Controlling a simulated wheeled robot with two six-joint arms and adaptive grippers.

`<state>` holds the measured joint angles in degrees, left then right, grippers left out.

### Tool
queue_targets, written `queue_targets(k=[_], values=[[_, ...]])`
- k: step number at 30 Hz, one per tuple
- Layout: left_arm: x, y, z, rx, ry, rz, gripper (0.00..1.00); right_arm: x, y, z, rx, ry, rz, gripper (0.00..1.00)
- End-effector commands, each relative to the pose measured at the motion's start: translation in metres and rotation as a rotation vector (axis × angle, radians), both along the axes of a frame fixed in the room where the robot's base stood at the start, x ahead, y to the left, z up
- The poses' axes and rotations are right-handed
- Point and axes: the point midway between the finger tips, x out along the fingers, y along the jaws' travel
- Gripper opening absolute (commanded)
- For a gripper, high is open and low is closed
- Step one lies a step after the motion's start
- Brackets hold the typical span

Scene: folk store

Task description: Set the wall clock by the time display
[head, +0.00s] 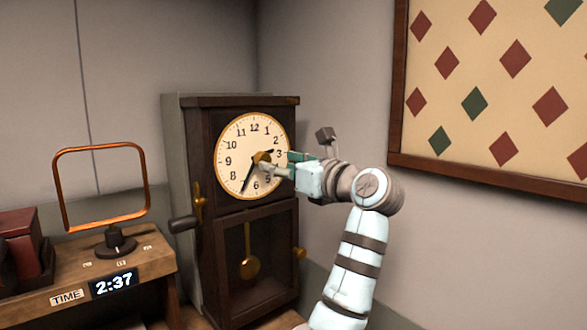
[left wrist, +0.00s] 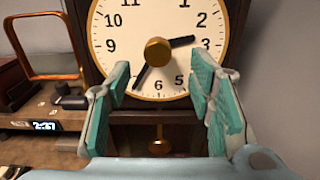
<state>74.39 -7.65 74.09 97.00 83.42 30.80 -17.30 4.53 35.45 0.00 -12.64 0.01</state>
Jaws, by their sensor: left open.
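The wall clock (head: 254,126) is a dark wooden case with a cream dial, also in the left wrist view (left wrist: 112,30). Its short black hand (left wrist: 182,41) points between 2 and 3; its long black hand (left wrist: 142,77) points down-left, near the 7. A round brass knob (left wrist: 158,52) sits at the dial's centre. The time display (head: 113,283) reads 2:37 and is small in the left wrist view (left wrist: 45,126). My left gripper (head: 278,163) is open before the lower dial, its teal-padded fingers apart below the knob in the left wrist view (left wrist: 158,80). My right gripper is not in view.
A brass key-like part (head: 199,200) is on the clock's left side. A diamond-patterned board (head: 490,100) hangs at right.

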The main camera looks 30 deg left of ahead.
Motion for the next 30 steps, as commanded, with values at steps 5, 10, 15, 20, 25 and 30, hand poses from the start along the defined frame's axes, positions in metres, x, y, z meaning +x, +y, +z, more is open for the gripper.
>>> queue_targets(k=[5, 10, 15, 20, 25, 30], values=[[0.005, 0.018, 0.001, 0.002, -0.001, 0.002, 0.48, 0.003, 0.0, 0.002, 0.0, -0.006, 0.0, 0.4], [0.009, 0.034, 0.001, 0.0, 0.0, 0.002, 0.48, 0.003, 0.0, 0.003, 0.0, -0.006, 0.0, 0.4], [0.014, 0.048, 0.001, 0.001, 0.0, 0.0, 0.48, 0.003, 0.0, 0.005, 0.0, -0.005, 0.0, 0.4], [0.015, 0.049, 0.001, 0.0, 0.001, 0.0, 0.48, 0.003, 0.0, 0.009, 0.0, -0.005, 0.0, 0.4], [0.016, 0.05, 0.0, 0.001, 0.0, 0.0, 0.48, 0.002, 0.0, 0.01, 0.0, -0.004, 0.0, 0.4], [0.015, 0.05, 0.0, 0.001, 0.0, 0.0, 0.31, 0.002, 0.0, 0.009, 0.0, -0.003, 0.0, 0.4]])
